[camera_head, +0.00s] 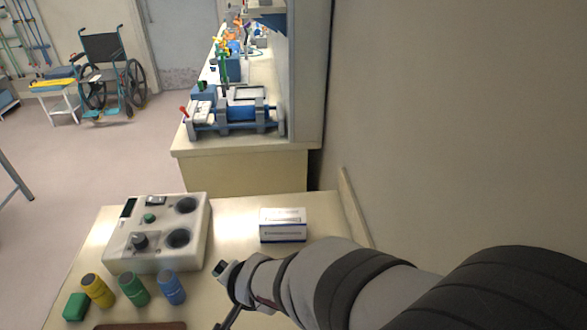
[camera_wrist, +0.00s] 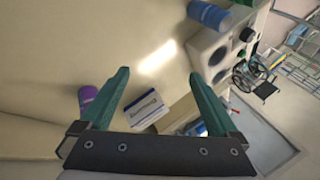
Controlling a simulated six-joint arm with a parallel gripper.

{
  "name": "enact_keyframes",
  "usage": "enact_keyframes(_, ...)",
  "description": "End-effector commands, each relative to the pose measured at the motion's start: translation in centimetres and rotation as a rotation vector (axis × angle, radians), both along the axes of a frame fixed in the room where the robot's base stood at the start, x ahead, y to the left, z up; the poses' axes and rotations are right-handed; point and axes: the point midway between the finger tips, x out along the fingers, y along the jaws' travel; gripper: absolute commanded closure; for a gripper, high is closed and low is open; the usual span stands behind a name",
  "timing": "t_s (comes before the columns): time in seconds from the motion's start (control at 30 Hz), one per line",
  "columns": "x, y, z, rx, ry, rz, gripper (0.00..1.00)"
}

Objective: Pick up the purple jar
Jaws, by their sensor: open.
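The purple jar (camera_wrist: 86,95) shows in the wrist view at the left, just outside the left finger of my gripper and partly hidden by it. It is not visible in the head view, where my arm covers part of the table. My gripper (camera_wrist: 160,73) is open, with its two green fingers spread wide. Between the fingers I see bare table and a white and blue box, and nothing is held.
The white and blue box (camera_head: 283,225) stands on the table (camera_head: 235,215). A grey device with round wells (camera_head: 160,232) is at left. Yellow (camera_head: 98,290), green (camera_head: 134,289) and blue (camera_head: 172,287) jars and a green block (camera_head: 76,306) stand before it. A wall (camera_head: 450,120) borders the right.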

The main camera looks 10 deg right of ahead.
Motion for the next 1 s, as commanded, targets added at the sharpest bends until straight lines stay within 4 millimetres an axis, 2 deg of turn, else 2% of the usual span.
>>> enact_keyframes(0.03,1.3,0.4,-2.7,-0.065,-0.037,-0.075,0.04)
enact_keyframes(0.1,2.5,-0.8,-5.9,-0.218,-0.122,-0.211,0.04)
enact_keyframes(0.2,1.8,-4.2,-8.5,-0.502,-0.246,-0.338,0.04)
enact_keyframes(0.33,-0.2,-7.4,-8.6,-0.809,-0.375,-0.388,0.04)
enact_keyframes(0.47,-0.9,-8.7,-8.1,-0.938,-0.429,-0.398,0.04)
enact_keyframes(0.57,0.4,-10.2,-8.8,-0.951,-0.430,-0.404,0.04)
enact_keyframes(0.73,3.8,-13.3,-10.7,-0.949,-0.428,-0.404,0.04)
enact_keyframes(1.0,6.4,-15.6,-12.0,-0.946,-0.431,-0.401,0.04)
